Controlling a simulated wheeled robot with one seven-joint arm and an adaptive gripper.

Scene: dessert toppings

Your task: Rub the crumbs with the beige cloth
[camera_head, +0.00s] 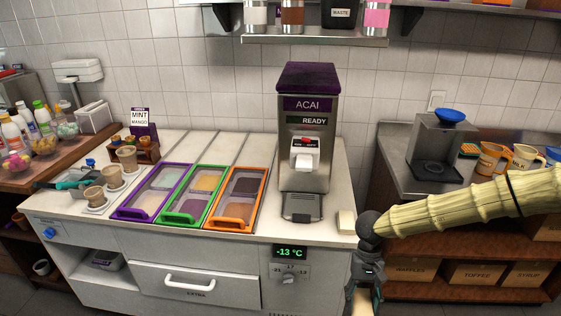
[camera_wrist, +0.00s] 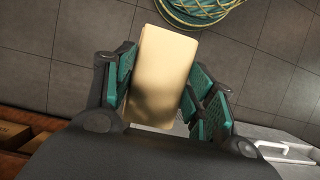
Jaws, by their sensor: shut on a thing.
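The beige cloth (camera_wrist: 163,75) is a smooth, flat rectangular piece between the teal-padded fingers of my gripper (camera_wrist: 162,95) in the wrist view. My gripper is shut on it and holds it over the grey floor tiles. In the head view my gripper (camera_head: 364,290) points down in front of the counter's right end, and part of the cloth (camera_head: 360,302) shows at the bottom edge. I cannot make out any crumbs in either view.
A small cream block (camera_head: 346,222) sits at the counter's front right corner, close to my gripper. The acai machine (camera_head: 305,150) stands behind it. Lidded topping containers (camera_head: 235,200) fill the middle of the counter (camera_head: 70,205). A wooden shelf unit (camera_head: 440,290) stands at right.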

